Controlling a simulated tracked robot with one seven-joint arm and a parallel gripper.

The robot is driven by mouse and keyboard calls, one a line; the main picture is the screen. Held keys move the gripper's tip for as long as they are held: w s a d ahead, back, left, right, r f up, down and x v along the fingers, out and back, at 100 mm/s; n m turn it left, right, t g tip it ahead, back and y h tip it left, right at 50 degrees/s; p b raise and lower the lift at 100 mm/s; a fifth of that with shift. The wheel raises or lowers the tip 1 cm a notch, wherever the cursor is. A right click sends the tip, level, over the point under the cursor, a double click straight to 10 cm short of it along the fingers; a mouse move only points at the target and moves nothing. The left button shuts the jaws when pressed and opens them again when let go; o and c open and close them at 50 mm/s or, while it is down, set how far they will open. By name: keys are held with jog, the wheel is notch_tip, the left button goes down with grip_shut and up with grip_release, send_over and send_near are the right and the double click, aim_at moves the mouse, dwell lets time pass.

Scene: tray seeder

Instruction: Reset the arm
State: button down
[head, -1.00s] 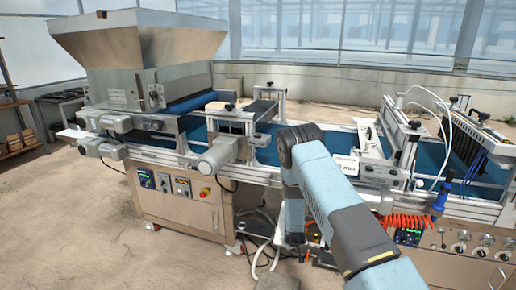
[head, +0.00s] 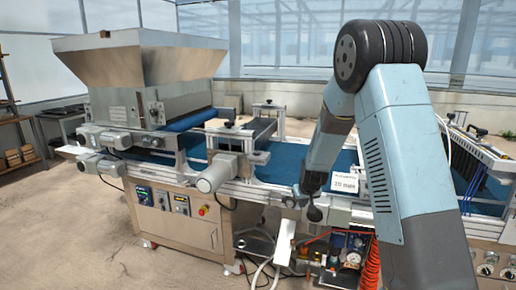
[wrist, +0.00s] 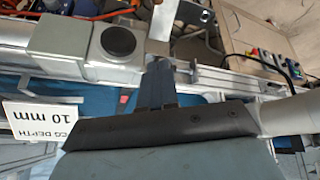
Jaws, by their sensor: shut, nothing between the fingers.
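My gripper's dark fingers (wrist: 157,68) are together with nothing between them in the wrist view. They point toward a grey machine frame and a metal block with a round black knob (wrist: 118,41). In the head view my arm bends high at the right and its forearm slopes down to the left, over the seeder's front side. The wrist end is small there, and I cannot make out the fingers clearly. The seeder's blue belt (head: 282,162) runs beneath and behind my arm. Whether the fingers touch the frame cannot be told.
A white depth label (wrist: 32,122) reading 10 mm is at the wrist view's left; it also shows beside my forearm (head: 344,182). A large metal hopper (head: 140,62) stands at the left. Orange coiled hose (head: 372,268) hangs below the frame. The floor at front left is clear.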

jog(key=s+d+r+m, duration=0.1)
jog(key=s+d+r, duration=0.2)
jog(key=s+r, duration=1.7)
jog(key=s+d+r, duration=0.1)
jog(key=s+r, duration=0.3)
jog(key=s, duration=0.7)
jog(key=s+d+r+m, duration=0.1)
jog(key=s+r, duration=0.3)
jog(key=s, duration=0.7)
jog(key=shift+d, duration=0.6)
